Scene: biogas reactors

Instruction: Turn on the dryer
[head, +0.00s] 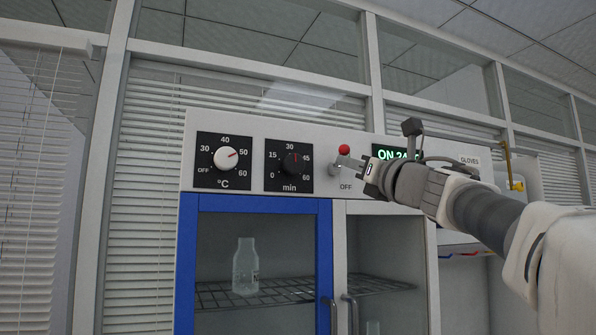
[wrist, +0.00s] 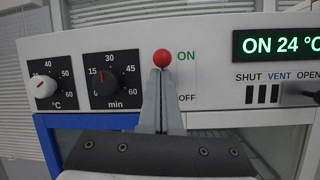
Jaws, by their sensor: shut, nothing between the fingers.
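The dryer (head: 202,152) is a white cabinet with a control panel along its top. Its lever switch has a red ball (head: 344,149), also in the wrist view (wrist: 162,57). The lever points up, with the ball beside the green ON label (wrist: 186,56) and above the OFF label (wrist: 187,98). The green display (wrist: 277,45) reads ON 24 °C; in the head view my arm partly covers it. My gripper (head: 367,172) is shut and empty, just in front of the switch. In the wrist view its fingertips (wrist: 161,74) hide the lever's lower part; contact cannot be told.
A temperature dial (head: 225,158) and a minute dial (head: 291,164) sit left of the switch. Vent marks (wrist: 262,94) lie under the display. Below is a blue-framed glass door (head: 188,260) with a bottle (head: 245,268) on a wire rack behind it. A gloves box (head: 469,160) is at right.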

